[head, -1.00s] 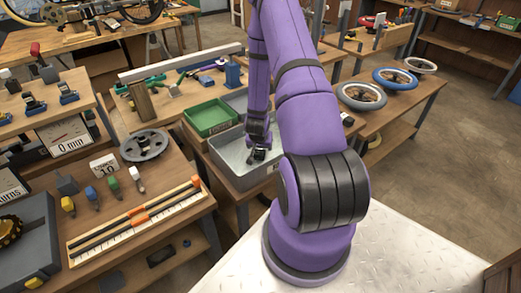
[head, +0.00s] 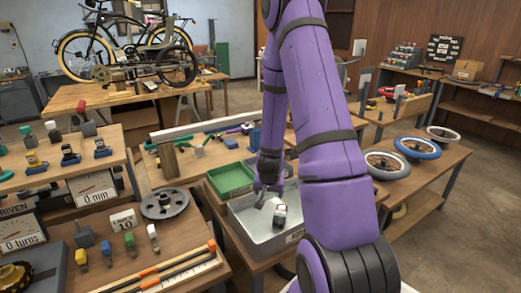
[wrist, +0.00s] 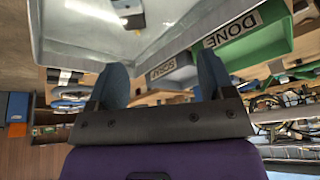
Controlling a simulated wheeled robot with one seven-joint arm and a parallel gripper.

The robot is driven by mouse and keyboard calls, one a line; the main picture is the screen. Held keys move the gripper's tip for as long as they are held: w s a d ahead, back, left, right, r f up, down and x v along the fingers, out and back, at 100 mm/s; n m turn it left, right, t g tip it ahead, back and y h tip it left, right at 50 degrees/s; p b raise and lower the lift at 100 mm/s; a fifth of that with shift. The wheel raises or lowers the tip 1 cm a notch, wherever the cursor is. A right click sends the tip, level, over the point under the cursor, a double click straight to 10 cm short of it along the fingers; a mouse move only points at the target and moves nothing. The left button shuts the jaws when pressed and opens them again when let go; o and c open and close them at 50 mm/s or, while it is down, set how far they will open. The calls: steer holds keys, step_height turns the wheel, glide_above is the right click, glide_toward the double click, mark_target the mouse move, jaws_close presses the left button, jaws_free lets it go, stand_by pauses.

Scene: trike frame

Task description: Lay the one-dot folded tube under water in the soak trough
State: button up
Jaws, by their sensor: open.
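The soak trough (head: 243,232) is a grey metal tub on the bench, left of my arm in the head view. Its clear-looking inside fills the top of the wrist view (wrist: 75,35). A small dark bundle with a pale band, seemingly the folded tube (head: 280,214), is inside the trough. It also shows at the top edge of the wrist view (wrist: 131,18). Its dots cannot be read, and its depth in the water is unclear. My gripper (head: 263,197) is open over the trough, apart from the bundle and to its left. The wrist view shows both fingers spread (wrist: 163,78), nothing between them.
A green tray (head: 230,181), labelled DONE in the wrist view, adjoins the trough's far side. A grey sprocket (head: 164,204) and coloured-handled tools stand on the bench at left. Wheels (head: 417,147) lie on the bench at right.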

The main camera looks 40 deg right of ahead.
steer(key=a+r+n+t+y, duration=0.1)
steer(key=a+r+n, duration=0.2)
steer(key=a+r, duration=0.6)
steer(key=a+r+n+t+y, duration=0.15)
steer(key=a+r, duration=0.45)
steer(key=r, duration=0.8)
steer(key=s+a+r+n, duration=0.3)
steer(key=s+a+r, duration=0.1)
steer(key=s+r, duration=0.3)
steer(key=s+a+r+n, duration=0.3)
steer(key=s+a+r, duration=0.2)
steer(key=s, duration=0.7)
step_height(320, 180, up, 2)
steer(key=shift+a+r+y, duration=0.15)
steer(key=shift+a+y, duration=0.1)
steer(key=shift+y, duration=0.1)
